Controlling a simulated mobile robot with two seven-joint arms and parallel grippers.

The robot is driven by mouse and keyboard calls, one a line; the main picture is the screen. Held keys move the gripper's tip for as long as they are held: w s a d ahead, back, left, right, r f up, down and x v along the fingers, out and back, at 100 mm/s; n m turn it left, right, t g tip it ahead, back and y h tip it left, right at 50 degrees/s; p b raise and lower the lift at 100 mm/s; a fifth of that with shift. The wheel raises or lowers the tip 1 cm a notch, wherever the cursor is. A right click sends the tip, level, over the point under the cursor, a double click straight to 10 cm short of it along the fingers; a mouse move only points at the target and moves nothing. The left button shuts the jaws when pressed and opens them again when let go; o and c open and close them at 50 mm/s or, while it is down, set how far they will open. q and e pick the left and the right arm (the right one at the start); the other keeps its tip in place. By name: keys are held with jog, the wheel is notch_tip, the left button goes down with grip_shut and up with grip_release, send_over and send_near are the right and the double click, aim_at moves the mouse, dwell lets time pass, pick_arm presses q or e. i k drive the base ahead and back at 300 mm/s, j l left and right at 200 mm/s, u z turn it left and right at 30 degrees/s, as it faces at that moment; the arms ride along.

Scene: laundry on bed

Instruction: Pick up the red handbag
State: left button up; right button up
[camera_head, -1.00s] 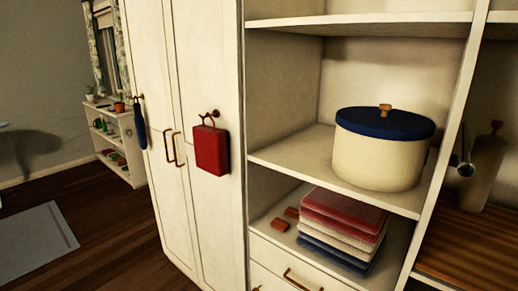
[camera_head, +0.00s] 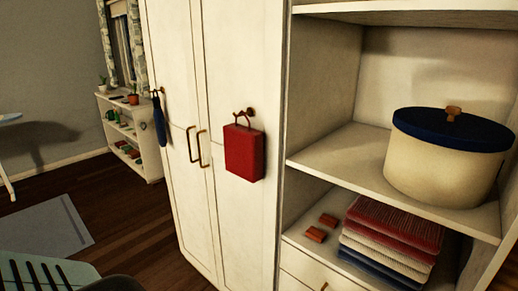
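The red handbag (camera_head: 245,152) is a boxy bag with a thin handle loop. It hangs by that handle from a small hook (camera_head: 249,112) on the white wardrobe door, left of the open shelves. Its whole front is visible. Neither of my grippers shows in the head view, so I cannot see where they are relative to the bag.
The open shelves hold a cream pot with a blue lid (camera_head: 448,158) and a stack of folded cloths (camera_head: 390,240). A blue umbrella-like item (camera_head: 159,120) hangs left of the door handles (camera_head: 197,147). The wooden floor (camera_head: 130,215) before the wardrobe looks clear.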

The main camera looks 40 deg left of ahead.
aim_at(244, 146)
jog(key=j+z, duration=0.35)
jog(key=j, duration=0.55)
jog(key=k+j+z, duration=0.1)
jog(key=j+z, duration=0.25)
jog(key=j, duration=0.6)
jog(key=k+j, duration=0.1)
jog(key=j, duration=1)
jog(key=k+j, duration=0.15)
jog(key=j, duration=0.4)
jog(key=k+j+z, duration=0.1)
jog(key=j, duration=0.45)
jog(key=k+j, duration=0.1)
jog(key=j, duration=0.45)
